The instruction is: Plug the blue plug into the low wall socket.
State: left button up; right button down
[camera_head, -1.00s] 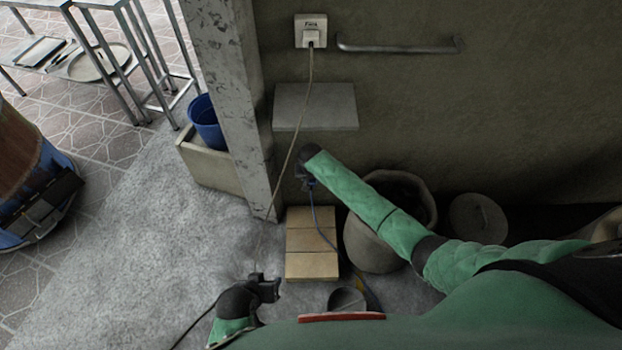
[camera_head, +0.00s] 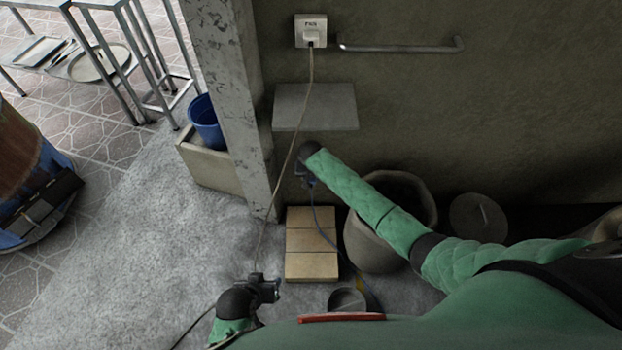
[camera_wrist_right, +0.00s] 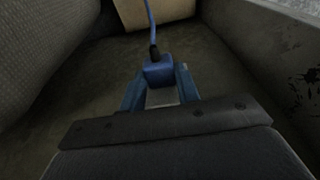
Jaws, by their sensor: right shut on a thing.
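The blue plug (camera_wrist_right: 158,72) is held between the two fingers of my right gripper (camera_wrist_right: 160,88) in the right wrist view, with its blue cord running up and away. In the head view my right gripper (camera_head: 303,172) is low by the wall, below the grey shelf, with the blue cord (camera_head: 318,222) hanging from it. I cannot make out the low wall socket; the shelf or my arm may hide it. I cannot tell whether the plug touches anything ahead. My left gripper (camera_head: 270,288) is low over the floor, apart from the plug; its jaws are unclear.
A grey shelf (camera_head: 315,106) juts out above my right gripper. A concrete pillar (camera_head: 232,90) stands left, a large pot (camera_head: 375,248) right, and tan blocks (camera_head: 311,262) lie below.

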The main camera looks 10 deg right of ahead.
jog(key=c, duration=0.9)
grip_release()
jog(key=shift+w, duration=0.1)
jog(key=shift+c, duration=0.2)
jog(key=shift+r, duration=0.1)
jog(key=shift+s+a+r, duration=0.1)
jog(key=shift+s+r, duration=0.1)
jog(key=shift+r, duration=1.05)
jog(key=shift+s+d+r, duration=0.1)
jog(key=shift+s+r, duration=0.1)
jog(key=shift+r, duration=1.05)
jog(key=shift+s+a+r, duration=0.1)
jog(key=shift+s+r, duration=0.1)
jog(key=shift+r, duration=1.05)
